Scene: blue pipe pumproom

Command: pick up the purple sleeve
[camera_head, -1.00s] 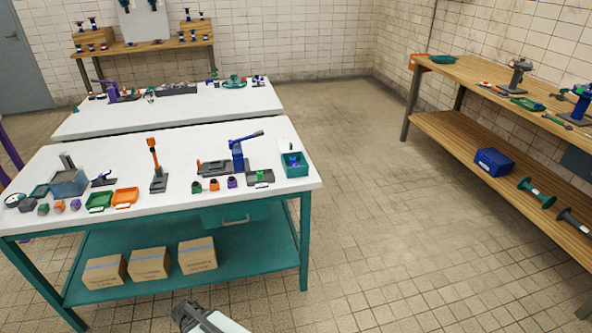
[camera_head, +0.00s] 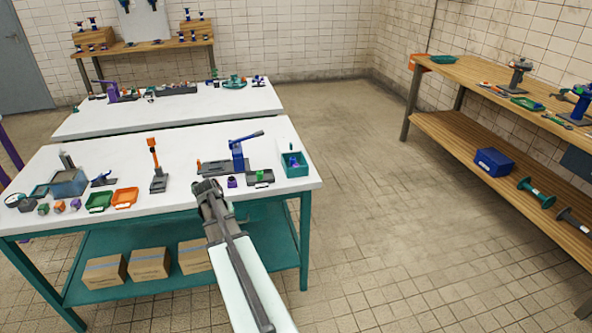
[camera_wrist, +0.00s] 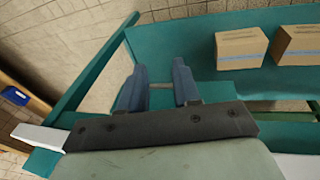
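The purple sleeve (camera_head: 232,182) is a small, dark-topped piece standing near the front edge of the white bench top, left of a grey block with a green part (camera_head: 260,177). My gripper (camera_head: 205,186) shows just left of the sleeve in the head view, at the bench's front edge and apart from the sleeve. In the wrist view my gripper (camera_wrist: 159,82) is open, with two blue-grey fingers and nothing between them. The sleeve does not show in the wrist view. My gripper hides the bench area to the left of the sleeve.
A blue lever press (camera_head: 238,155) stands behind the sleeve. A teal bin (camera_head: 295,170) is at the right corner. An orange-handled tool (camera_head: 154,165) stands to the left. Cardboard boxes (camera_wrist: 241,48) sit on the bench's lower shelf. The floor to the right is clear.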

